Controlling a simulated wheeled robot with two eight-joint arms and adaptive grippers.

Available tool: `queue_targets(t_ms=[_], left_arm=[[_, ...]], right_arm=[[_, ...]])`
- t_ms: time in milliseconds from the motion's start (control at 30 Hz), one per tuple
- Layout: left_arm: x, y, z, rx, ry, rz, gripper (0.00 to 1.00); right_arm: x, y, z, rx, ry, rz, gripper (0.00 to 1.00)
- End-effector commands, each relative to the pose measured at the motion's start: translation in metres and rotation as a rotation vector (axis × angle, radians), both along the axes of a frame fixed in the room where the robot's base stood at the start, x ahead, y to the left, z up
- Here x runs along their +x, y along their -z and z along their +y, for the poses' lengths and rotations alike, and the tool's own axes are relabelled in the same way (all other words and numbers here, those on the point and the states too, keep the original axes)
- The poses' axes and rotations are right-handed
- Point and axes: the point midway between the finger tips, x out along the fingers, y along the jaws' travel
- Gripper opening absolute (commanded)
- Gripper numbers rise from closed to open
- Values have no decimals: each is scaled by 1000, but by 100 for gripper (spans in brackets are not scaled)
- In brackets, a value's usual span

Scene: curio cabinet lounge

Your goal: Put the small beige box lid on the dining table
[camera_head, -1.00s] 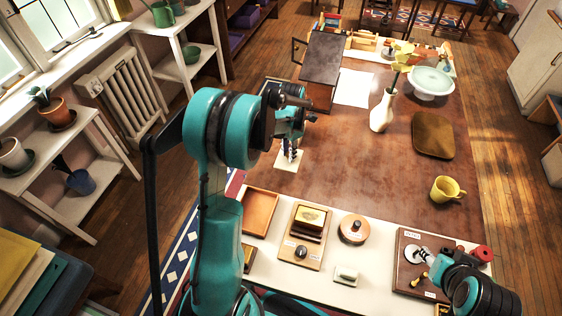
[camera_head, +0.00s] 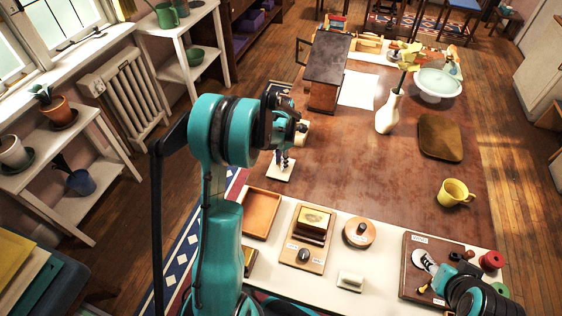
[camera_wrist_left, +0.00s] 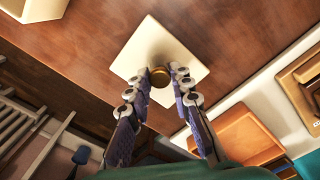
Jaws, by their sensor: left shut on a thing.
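The small beige box lid (camera_head: 280,171) is a flat, square, cream plate with a round brass knob (camera_wrist_left: 160,76). My left gripper (camera_head: 282,158) is above the lid with its fingers pointing down. In the left wrist view its fingertips (camera_wrist_left: 160,73) are shut on the knob. The lid is over the left edge area of the brown dining table (camera_head: 350,170); I cannot tell whether it touches the top. My right arm shows at the lower right, over a labelled board, and its fingers cannot be made out.
A dark-lidded wooden box (camera_head: 325,75) stands behind the lid. A white vase (camera_head: 388,112), a cake stand (camera_head: 437,84), a brown board (camera_head: 440,137) and a yellow mug (camera_head: 454,193) stand farther right. An orange tray (camera_head: 261,213) lies nearer. The table's middle is clear.

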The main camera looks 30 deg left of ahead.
Motion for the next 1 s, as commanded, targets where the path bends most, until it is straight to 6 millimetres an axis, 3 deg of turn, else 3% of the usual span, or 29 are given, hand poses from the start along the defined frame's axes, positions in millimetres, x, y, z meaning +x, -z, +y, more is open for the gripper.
queue_targets(t_ms=[33,100,467,567,1000], left_arm=[[0,2,0,0,0,0,26],[0,1,0,0,0,0,42],[0,-3,0,0,0,0,42],[0,-16,0,0,0,0,42],[0,-106,0,0,0,0,42]], right_arm=[[0,1,0,0,0,0,40],[0,1,0,0,0,0,40],[0,-3,0,0,0,0,40],[0,-8,0,0,0,0,40],[0,-41,0,0,0,0,40]])
